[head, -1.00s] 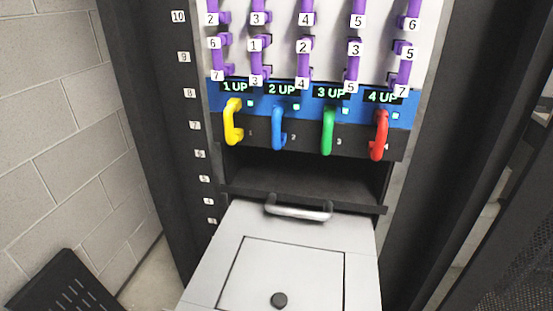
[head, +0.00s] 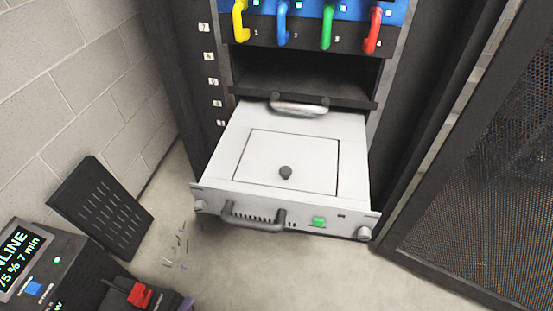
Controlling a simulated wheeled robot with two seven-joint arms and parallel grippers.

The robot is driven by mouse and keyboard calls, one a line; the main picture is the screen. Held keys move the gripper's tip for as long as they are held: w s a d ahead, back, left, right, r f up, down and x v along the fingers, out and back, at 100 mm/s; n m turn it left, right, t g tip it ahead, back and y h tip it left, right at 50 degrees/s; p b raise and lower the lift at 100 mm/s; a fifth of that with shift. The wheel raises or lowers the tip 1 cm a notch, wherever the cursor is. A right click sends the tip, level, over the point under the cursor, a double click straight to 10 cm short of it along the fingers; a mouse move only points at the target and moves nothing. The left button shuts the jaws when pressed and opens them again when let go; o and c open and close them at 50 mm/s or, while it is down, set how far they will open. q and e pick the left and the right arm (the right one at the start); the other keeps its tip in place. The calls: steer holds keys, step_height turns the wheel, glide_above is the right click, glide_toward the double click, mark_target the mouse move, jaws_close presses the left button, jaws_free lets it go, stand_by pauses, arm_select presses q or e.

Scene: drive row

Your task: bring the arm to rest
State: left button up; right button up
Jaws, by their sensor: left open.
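I make out neither of my grippers in the head view, and no arm of mine is clear there. The pale grey drawer unit (head: 227,165) is slid out of the dark rack. It has a square lid with a dark knob (head: 286,172) on top. Its front carries a dark grey handle (head: 252,217) and a green button (head: 319,222). No gripper is seen touching the drawer. A silver handle (head: 299,106) sits at its rear, by the rack opening.
Yellow, blue, green and red handles (head: 326,25) hang above the opening. A mesh door (head: 480,170) stands at the right. A slotted black panel (head: 100,205) and a device with a lit screen (head: 20,258) and red part (head: 140,295) are at lower left. Small bits (head: 180,245) lie on the floor.

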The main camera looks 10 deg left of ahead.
arm_select(q)
steer(key=a+r+m+h, duration=0.1)
steer(key=a+m, duration=0.2)
steer(key=a, duration=0.2)
steer(key=s+a+f+m+g+y, duration=0.4)
steer(key=s+a+f+m+g, duration=0.45)
steer(key=f, duration=0.25)
steer(key=s+a+f+m+g+y, duration=0.1)
steer(key=s+a+m+g+y, duration=0.55)
steer(key=s+a, duration=0.75)
steer(key=s+d+f+n+g+h, duration=0.1)
steer(key=s+d+f+h, duration=0.15)
steer(key=d, duration=0.65)
steer(key=s+d+f+h, duration=0.1)
steer(key=d+f+h, duration=0.15)
steer(key=d, duration=0.65)
steer(key=s+d+f+n+g+h, duration=0.1)
steer(key=d+f, duration=0.2)
steer(key=d, duration=0.5)
step_height(320, 180, up, 9)
steer(key=w+d+t+p, duration=0.1)
steer(key=w+p, duration=0.1)
steer(key=p, duration=0.7)
steer(key=shift+m, duration=0.3)
arm_select(e)
step_height(320, 180, up, 9)
steer(key=w+t, duration=0.1)
steer(key=shift+w+d, duration=0.15)
